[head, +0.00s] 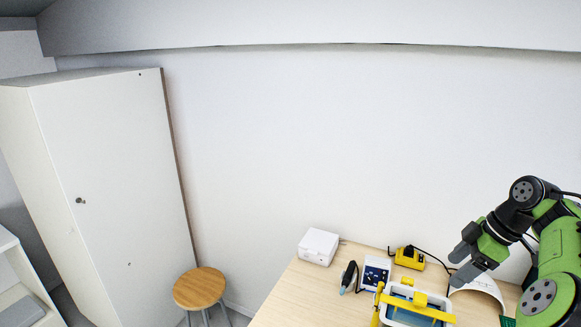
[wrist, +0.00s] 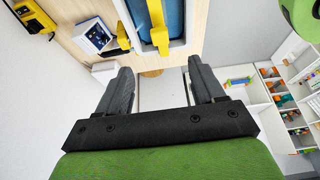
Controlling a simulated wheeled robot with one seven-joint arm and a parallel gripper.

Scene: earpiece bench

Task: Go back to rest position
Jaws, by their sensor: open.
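My gripper (head: 462,252) is at the right of the head view, raised above the bench on the green and black arm. In the wrist view its two dark fingers (wrist: 162,88) stand apart with nothing between them, so it is open and empty. The light wood bench (head: 290,305) lies below and to the left of it.
A white box (head: 318,246), a dark handheld tool (head: 348,277), a blue-and-white box (head: 375,272) and a yellow device (head: 410,257) stand on the bench. A round stool (head: 199,288) and a white cabinet (head: 110,190) are at the left. Shelves (wrist: 285,100) show in the wrist view.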

